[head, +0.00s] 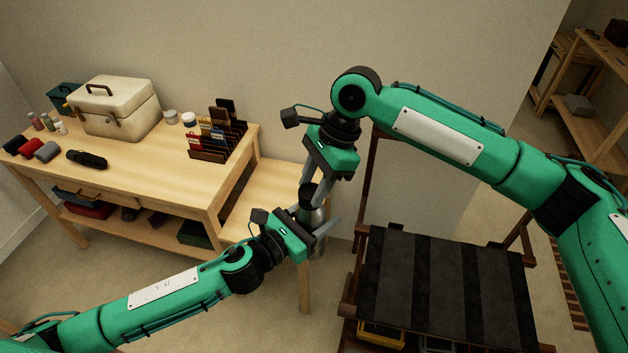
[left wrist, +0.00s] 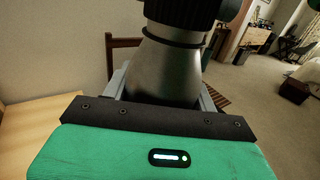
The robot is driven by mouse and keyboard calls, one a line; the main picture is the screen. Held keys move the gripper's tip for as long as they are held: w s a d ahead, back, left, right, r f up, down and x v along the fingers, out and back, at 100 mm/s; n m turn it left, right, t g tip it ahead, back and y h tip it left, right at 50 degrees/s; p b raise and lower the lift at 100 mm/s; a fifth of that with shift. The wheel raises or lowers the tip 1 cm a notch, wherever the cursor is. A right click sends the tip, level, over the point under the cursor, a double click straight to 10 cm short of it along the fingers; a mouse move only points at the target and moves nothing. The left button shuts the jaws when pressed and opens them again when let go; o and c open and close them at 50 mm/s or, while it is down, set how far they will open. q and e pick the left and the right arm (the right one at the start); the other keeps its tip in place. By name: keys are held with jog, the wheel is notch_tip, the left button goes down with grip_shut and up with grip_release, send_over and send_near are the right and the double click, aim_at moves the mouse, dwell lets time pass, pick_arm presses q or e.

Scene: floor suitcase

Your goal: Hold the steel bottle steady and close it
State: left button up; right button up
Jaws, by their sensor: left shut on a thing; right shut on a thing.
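The steel bottle (head: 312,217) is silver, roughly upright, with a narrowing shoulder. My left gripper (head: 320,232) is shut around its body from the left; the body also fills the middle of the left wrist view (left wrist: 163,70). A ribbed black cap (head: 309,190) sits at the bottle's mouth, and a dark ring shows below it in the left wrist view (left wrist: 180,12). My right gripper (head: 312,194) comes from above and is shut on the cap. I cannot tell whether the cap is fully screwed down. The bottle's underside is mostly hidden behind my left gripper.
A wooden table (head: 130,165) at left holds a cream case (head: 115,107), several rolled items and a card rack (head: 215,135). A lower wooden surface (head: 265,185) adjoins it. A dark striped luggage rack (head: 445,290) stands at right. Carpet (head: 180,265) is open between.

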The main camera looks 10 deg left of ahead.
pick_arm(q)
grip_shut()
pick_arm(e)
jog(key=m, duration=0.2)
jog(key=m+t, duration=0.1)
jog(key=m, duration=0.1)
jog(key=shift+s+f+t, duration=0.1)
jog(key=shift+s+t, duration=0.1)
jog(key=shift+t, duration=0.1)
jog(key=shift+m+t+y, duration=0.3)
jog(key=shift+m+t, duration=0.1)
jog(key=shift+m, duration=0.8)
jog(key=o, duration=0.9)
jog(key=shift+r, duration=2.3)
